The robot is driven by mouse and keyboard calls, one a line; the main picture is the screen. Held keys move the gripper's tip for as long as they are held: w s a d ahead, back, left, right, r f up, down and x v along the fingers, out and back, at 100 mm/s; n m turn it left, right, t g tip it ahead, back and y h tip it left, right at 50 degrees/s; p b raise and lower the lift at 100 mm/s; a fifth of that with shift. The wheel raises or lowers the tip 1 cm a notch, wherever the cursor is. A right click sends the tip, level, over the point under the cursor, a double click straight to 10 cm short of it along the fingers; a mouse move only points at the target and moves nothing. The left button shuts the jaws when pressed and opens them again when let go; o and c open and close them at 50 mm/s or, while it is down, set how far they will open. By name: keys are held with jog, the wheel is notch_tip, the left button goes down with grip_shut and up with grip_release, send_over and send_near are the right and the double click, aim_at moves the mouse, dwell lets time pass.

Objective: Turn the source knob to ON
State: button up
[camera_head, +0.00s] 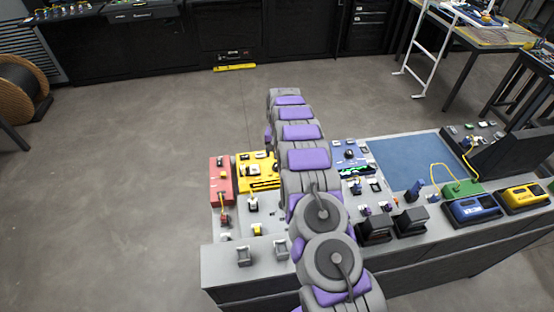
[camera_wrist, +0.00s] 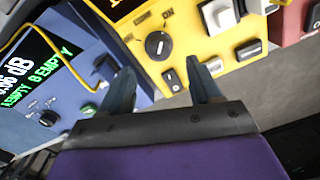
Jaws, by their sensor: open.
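The source knob (camera_wrist: 157,45) is a round black dial on the yellow box (camera_wrist: 205,45), with a printed ON label (camera_wrist: 168,14) near it in the wrist view. Its exact pointing direction is hard to tell. My gripper (camera_wrist: 160,67) is open and empty, with one finger on each side of the knob's lower edge in the picture. The fingers look apart from the knob. In the head view the yellow box (camera_head: 258,184) sits left of my arm, and my gripper is hidden there.
A blue box (camera_wrist: 70,75) with a lit green display adjoins the yellow box. White and black switches (camera_wrist: 248,50) sit on the yellow box beside the knob. A red box (camera_head: 221,182) stands left of it. A blue mat (camera_head: 415,160) lies clear on the bench's right.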

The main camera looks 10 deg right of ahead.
notch_tip(320, 180, up, 11)
jog(key=shift+p, duration=0.35)
jog(key=shift+d, duration=0.1)
